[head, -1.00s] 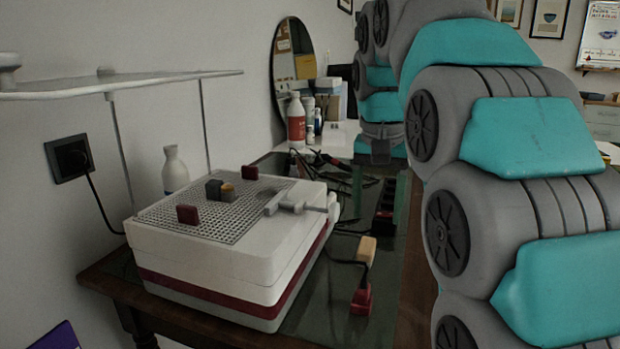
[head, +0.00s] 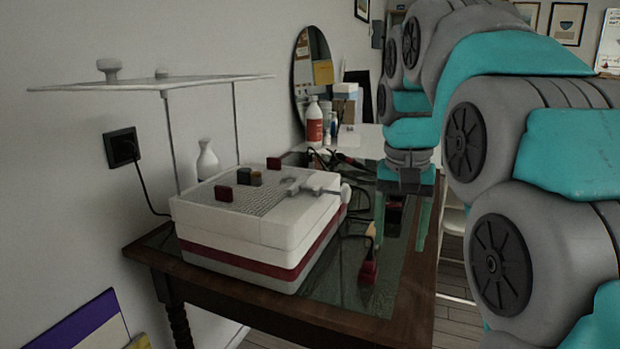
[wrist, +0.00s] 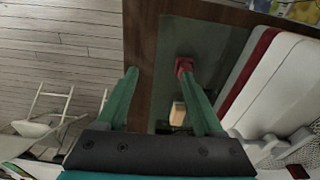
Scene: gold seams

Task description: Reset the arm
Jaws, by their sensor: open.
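My gripper (head: 402,212) hangs from my teal and grey arm over the right side of the dark table (head: 330,310) in the head view. Its two green fingers point down and are spread apart. In the wrist view the gripper (wrist: 158,75) is open, with nothing held between the fingers. A red connector (head: 368,271) with a tan block (head: 371,231) lies on the glass table top in front of the gripper. The red connector (wrist: 184,66) shows beside the right fingertip in the wrist view; I cannot tell whether they touch.
A white box with a red band (head: 250,257) stands left of my gripper, bearing several small blocks. A clear shelf (head: 150,83) is above it. Bottles (head: 314,122) and a mirror (head: 311,70) stand behind. A white chair (wrist: 45,115) stands on the floor beyond the table edge.

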